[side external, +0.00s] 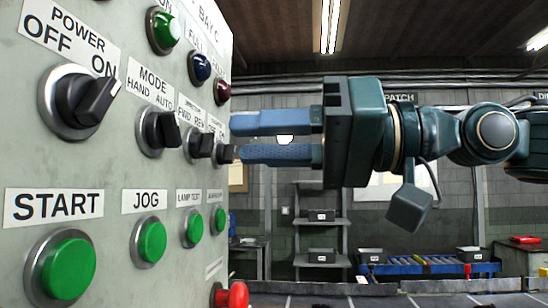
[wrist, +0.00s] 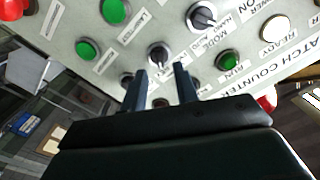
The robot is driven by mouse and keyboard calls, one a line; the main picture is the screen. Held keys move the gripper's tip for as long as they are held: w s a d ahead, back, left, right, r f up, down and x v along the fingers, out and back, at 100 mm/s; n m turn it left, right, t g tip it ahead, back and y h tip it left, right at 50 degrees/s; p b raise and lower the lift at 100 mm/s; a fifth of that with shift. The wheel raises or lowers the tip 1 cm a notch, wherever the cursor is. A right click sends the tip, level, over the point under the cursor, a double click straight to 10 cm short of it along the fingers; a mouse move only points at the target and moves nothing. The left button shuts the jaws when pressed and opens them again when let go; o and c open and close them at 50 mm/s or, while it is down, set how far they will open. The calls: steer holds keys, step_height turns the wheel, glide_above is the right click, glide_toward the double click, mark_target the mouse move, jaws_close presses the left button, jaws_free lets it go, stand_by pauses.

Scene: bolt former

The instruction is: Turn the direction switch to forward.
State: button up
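The direction switch (side external: 200,146), a black knob on a metal ring, sits on the panel under a FWD/REV label. Its handle seems to lean toward REV, but the small view leaves this unsure. In the wrist view the direction switch (wrist: 158,54) shows beyond and between the fingertips. My gripper (side external: 236,138) is open and empty, its two blue fingers pointing at the panel. In the side view the fingertips are right of the direction switch, near another small knob (side external: 227,153). In the wrist view my gripper (wrist: 160,70) is spread with no visible contact on the knob.
The mode switch (side external: 158,131) and power switch (side external: 85,101) are on the near side of the panel. Green buttons, including START (side external: 67,268) and JOG (side external: 151,241), lie below. Lamps (side external: 199,67) are above. A red button (side external: 233,296) sticks out at the bottom.

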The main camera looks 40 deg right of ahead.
mark_target(213, 142)
steer(key=shift+x, duration=1.7)
steer(key=shift+c, duration=0.2)
steer(key=c, duration=0.6)
